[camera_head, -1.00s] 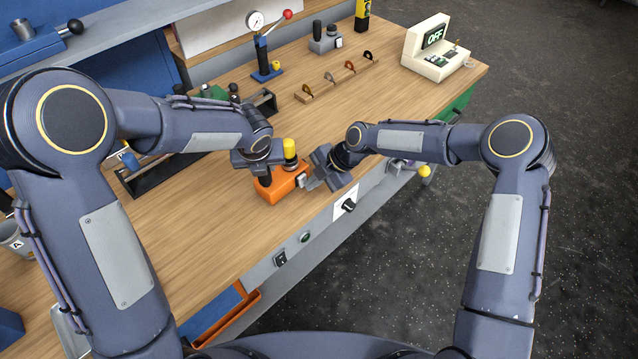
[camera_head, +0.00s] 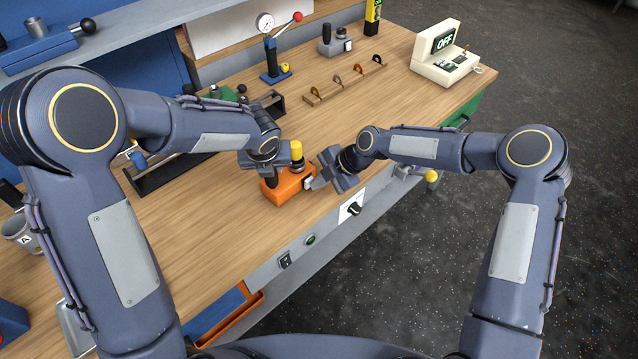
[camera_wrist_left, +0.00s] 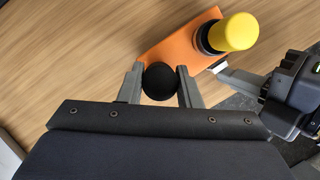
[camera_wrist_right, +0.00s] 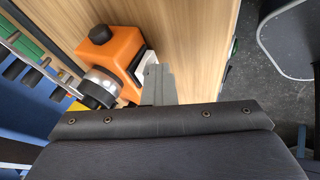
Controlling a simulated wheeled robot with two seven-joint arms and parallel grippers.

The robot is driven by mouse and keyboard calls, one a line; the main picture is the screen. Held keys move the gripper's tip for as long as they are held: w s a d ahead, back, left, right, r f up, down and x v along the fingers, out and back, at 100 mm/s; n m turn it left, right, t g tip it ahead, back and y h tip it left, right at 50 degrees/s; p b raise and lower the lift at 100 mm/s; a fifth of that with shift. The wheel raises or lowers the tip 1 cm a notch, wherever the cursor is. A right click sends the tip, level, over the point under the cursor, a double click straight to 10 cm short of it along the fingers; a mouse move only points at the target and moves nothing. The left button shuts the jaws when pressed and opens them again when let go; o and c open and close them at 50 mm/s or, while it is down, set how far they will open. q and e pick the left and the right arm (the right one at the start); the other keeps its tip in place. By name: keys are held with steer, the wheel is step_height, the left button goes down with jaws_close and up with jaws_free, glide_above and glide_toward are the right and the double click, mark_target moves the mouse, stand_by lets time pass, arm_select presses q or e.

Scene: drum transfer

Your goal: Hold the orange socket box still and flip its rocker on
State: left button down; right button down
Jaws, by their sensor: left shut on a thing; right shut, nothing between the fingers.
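The orange socket box (camera_head: 288,192) sits on the wooden bench near its front edge. A yellow-topped plug (camera_head: 297,150) stands upright on it, also seen in the left wrist view (camera_wrist_left: 232,32). My left gripper (camera_wrist_left: 160,72) is shut on the box's round black knob (camera_wrist_left: 160,82), one finger on each side. My right gripper (camera_head: 318,182) is shut and empty, its tips beside the box's right end. In the right wrist view the fingertips (camera_wrist_right: 158,72) are close to a pale rocker part (camera_wrist_right: 145,62), partly hidden by them. I cannot tell contact or the rocker's position.
A cream display unit (camera_head: 445,55) at the far right reads OFF. A wooden rack with hooks (camera_head: 345,85), a gauge stand (camera_head: 275,65) and a black tray (camera_head: 165,178) stand farther back. The bench front carries a rotary knob (camera_head: 353,209). Bare wood lies left of the box.

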steer(key=shift+r, duration=0.3)
steer(key=s+d, duration=0.2)
steer(key=d, duration=0.1)
steer(key=shift+s+r, duration=0.2)
steer(key=shift+s, duration=0.05)
steer(key=v, duration=1)
steer(key=shift+a+r, duration=0.15)
steer(key=shift+a, duration=0.15)
steer(key=shift+w, duration=0.1)
steer(key=shift+d+f+h, duration=0.15)
steer(key=shift+f+h, duration=0.15)
steer(key=shift+f, duration=0.35)
